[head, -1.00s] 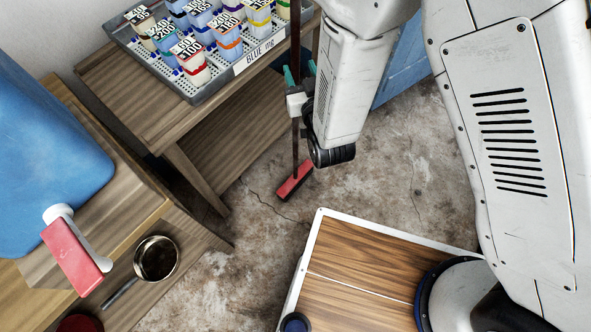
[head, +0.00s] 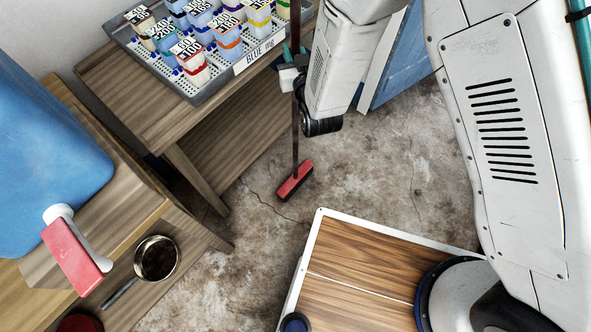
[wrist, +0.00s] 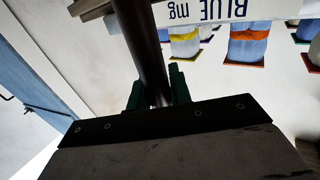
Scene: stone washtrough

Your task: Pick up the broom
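The broom stands upright on the floor, with a red head (head: 295,181) and a thin dark brown handle (head: 295,140) rising past the low wooden table. My gripper (head: 290,76), with teal fingers, is at the handle well above the head. In the wrist view the dark handle (wrist: 148,50) runs down between the two teal fingers (wrist: 158,92), one on each side. The fingers look open around it; whether either touches is hard to see. The handle's top is out of view.
A grey tray (head: 205,101) of paint-like containers, labelled BLUE mg, sits on the wooden table (head: 150,115) close left of the handle. A blue panel (head: 388,75) stands right of my arm. A blue jug (head: 45,165) and a pan (head: 156,259) are at left. Floor around the broom head is clear.

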